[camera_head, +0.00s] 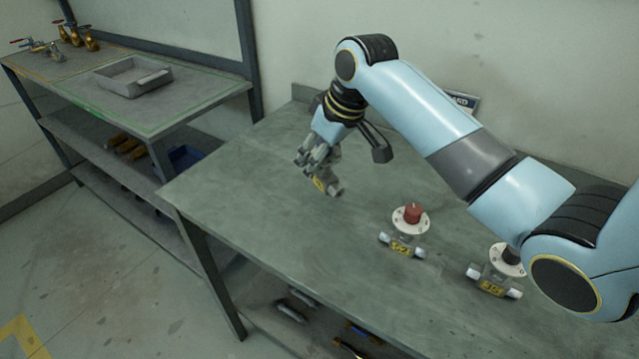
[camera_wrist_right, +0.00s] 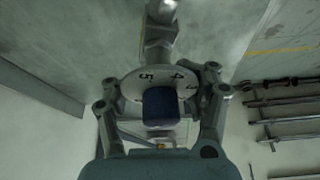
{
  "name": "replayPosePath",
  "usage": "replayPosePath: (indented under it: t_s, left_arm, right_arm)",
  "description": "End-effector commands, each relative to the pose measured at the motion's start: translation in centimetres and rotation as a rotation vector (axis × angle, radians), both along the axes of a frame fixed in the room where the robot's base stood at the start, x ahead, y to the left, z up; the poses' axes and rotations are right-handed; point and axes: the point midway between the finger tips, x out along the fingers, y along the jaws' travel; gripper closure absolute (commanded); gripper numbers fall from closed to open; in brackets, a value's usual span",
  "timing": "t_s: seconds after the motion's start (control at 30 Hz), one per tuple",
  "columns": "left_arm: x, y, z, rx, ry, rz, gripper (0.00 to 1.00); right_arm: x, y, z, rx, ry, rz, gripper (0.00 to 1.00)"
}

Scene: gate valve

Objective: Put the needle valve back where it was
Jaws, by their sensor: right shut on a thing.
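My right gripper (camera_head: 318,158) is shut on a needle valve (camera_head: 334,188) over the bench's left part. The valve has a grey metal body and a yellow label. In the right wrist view its numbered white dial (camera_wrist_right: 133,86) and dark blue knob (camera_wrist_right: 159,103) sit between the fingers of my right gripper (camera_wrist_right: 160,88). The fingers hide part of the valve in the head view. I cannot tell whether it touches the bench top. Two similar valves stand on the bench: one with a red knob (camera_head: 412,213), one with a dark knob (camera_head: 510,256). My left gripper is out of view.
The green-grey bench (camera_head: 245,200) is clear to the left of the held valve. A shelf unit (camera_head: 190,105) at the left carries a grey tray (camera_head: 132,78) and several brass and metal valves (camera_head: 77,32). A sign (camera_head: 462,101) stands behind my right arm.

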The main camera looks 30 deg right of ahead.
Motion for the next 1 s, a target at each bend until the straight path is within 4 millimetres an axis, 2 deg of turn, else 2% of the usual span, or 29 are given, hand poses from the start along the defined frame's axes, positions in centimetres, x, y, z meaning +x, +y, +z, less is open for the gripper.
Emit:
replayPosePath:
  t_s: [0.1,0.2,0.33,0.5,0.63,0.87,0.9,1.0]
  left_arm:
    - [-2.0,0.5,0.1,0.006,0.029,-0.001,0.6]
    - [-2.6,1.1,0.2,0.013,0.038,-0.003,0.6]
    - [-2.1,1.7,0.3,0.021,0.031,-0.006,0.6]
    - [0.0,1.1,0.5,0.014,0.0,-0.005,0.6]
    - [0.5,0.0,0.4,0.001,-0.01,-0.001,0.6]
    - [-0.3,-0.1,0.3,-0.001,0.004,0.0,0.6]
    - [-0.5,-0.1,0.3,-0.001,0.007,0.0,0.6]
    - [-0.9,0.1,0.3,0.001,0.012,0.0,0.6]
  right_arm:
    - [0.1,0.1,-1.7,0.003,-0.004,0.0,1.0]
    - [0.2,0.1,-2.6,0.002,-0.006,0.0,1.0]
    - [0.1,0.1,-4.6,0.002,-0.002,-0.001,1.0]
    - [0.1,0.1,-6.3,0.001,-0.005,0.001,1.0]
    - [0.2,0.1,-6.4,0.001,-0.007,0.001,1.0]
    - [0.2,0.1,-6.6,0.001,-0.007,0.001,1.0]
    - [0.1,0.1,-6.7,0.001,-0.005,0.001,0.58]
    - [0.1,0.1,-6.7,0.001,-0.005,0.001,0.45]
